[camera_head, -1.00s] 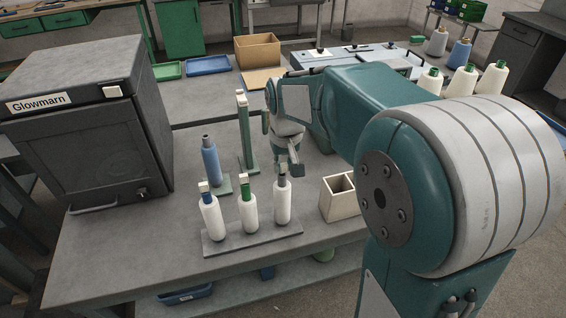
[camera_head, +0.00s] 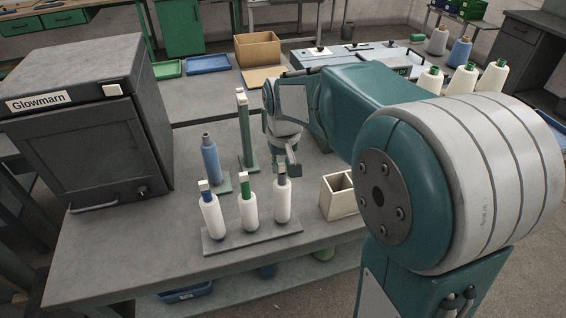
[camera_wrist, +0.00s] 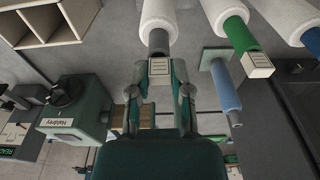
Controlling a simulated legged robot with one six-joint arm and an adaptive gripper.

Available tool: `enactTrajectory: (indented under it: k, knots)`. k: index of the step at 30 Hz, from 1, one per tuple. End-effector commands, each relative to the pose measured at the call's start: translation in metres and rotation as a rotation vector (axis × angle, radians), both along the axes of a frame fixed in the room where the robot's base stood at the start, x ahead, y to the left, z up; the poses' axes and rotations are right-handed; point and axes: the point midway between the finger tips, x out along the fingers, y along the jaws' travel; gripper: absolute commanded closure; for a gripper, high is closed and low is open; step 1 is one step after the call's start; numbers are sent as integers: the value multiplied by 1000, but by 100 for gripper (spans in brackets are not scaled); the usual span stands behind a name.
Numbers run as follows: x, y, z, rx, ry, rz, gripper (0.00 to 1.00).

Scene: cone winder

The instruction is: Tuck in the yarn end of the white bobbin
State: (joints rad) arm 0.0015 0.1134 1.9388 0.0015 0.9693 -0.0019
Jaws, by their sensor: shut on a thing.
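Three white bobbins stand upright on a grey rack (camera_head: 252,236): the left (camera_head: 212,216) has a blue tube, the middle (camera_head: 248,213) a green tube, the right (camera_head: 282,206) a grey tube. My gripper (camera_head: 289,165) is at the top of the right bobbin. In the wrist view the right bobbin (camera_wrist: 158,14) shows with its grey tube and a small pale block (camera_wrist: 159,67) at the tube's end. The fingertips of my gripper (camera_wrist: 159,75) are on either side of this block, shut on it. I cannot make out a loose yarn end.
A pale divided box (camera_head: 338,197) stands right of the rack. A blue bobbin (camera_head: 210,160) and a green post (camera_head: 245,130) stand behind it. The dark Glowmarn cabinet (camera_head: 85,125) is at left. The table's front left (camera_head: 130,250) is clear.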

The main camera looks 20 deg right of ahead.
Motion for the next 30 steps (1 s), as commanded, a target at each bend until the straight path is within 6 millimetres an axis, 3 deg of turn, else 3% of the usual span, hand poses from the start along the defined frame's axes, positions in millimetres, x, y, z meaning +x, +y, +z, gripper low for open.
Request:
enactTrajectory:
  k: [29, 30]
  knots:
    - [0, 0, -2, 0, 0, 0, 87]
    - [0, 0, -2, 0, 0, 0, 69]
